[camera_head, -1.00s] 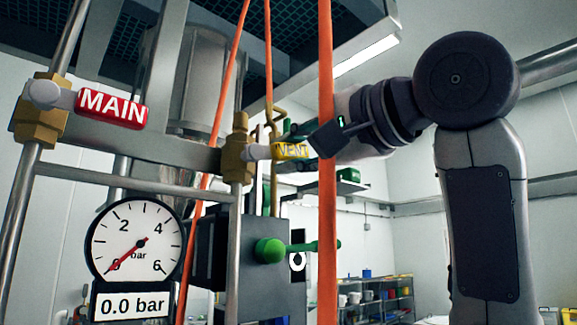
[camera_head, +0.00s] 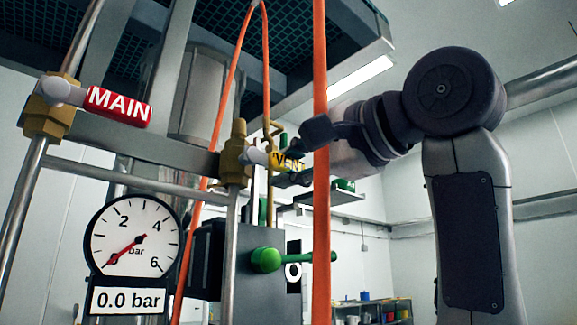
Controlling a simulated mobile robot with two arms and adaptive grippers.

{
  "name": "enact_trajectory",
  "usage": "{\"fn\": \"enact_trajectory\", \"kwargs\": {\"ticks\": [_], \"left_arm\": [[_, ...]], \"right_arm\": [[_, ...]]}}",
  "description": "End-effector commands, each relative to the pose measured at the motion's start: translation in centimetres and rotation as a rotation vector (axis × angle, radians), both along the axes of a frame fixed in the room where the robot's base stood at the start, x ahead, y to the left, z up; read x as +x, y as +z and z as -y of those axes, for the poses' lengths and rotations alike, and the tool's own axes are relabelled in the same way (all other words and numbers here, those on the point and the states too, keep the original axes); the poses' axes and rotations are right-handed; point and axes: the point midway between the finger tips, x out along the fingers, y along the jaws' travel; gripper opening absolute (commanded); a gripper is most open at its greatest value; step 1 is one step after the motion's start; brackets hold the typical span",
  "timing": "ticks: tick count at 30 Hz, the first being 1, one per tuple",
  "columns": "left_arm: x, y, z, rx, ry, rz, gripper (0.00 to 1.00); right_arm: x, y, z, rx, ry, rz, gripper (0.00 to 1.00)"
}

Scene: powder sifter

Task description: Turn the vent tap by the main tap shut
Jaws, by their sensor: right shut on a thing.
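The vent tap has a brass body (camera_head: 235,155) on a thin upright pipe, right of the main tap. Its yellow VENT handle (camera_head: 284,160) points right, tilted slightly down. My right gripper (camera_head: 291,160) is shut on this handle, with one dark finger above and one below. An orange hose hides part of the gripper. The main tap (camera_head: 48,107) at the left has a red MAIN handle (camera_head: 119,106) pointing right. My left gripper is out of view.
Orange hoses (camera_head: 320,230) hang in front of my right wrist and beside the vent pipe. A gauge (camera_head: 133,245) reads 0.0 bar. A green-knobbed lever (camera_head: 266,260) sticks out below the vent tap. Shelves (camera_head: 370,312) stand far back.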

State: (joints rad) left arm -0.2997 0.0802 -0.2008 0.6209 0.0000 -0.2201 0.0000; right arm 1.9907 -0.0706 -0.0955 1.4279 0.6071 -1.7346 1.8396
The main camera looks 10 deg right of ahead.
Motion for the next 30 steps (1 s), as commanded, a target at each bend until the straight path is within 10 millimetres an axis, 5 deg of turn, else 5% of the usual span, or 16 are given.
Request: {"fn": "enact_trajectory", "kwargs": {"ticks": [5,17,30], "left_arm": [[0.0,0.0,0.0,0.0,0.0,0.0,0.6],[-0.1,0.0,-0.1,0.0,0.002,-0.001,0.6],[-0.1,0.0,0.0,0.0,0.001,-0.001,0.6]], "right_arm": [[0.1,-0.2,0.0,-0.002,0.0,-0.004,0.48],[-0.6,0.0,0.4,0.0,0.0,0.001,0.48],[-7.5,0.0,5.4,0.001,0.0,0.002,0.48]]}}
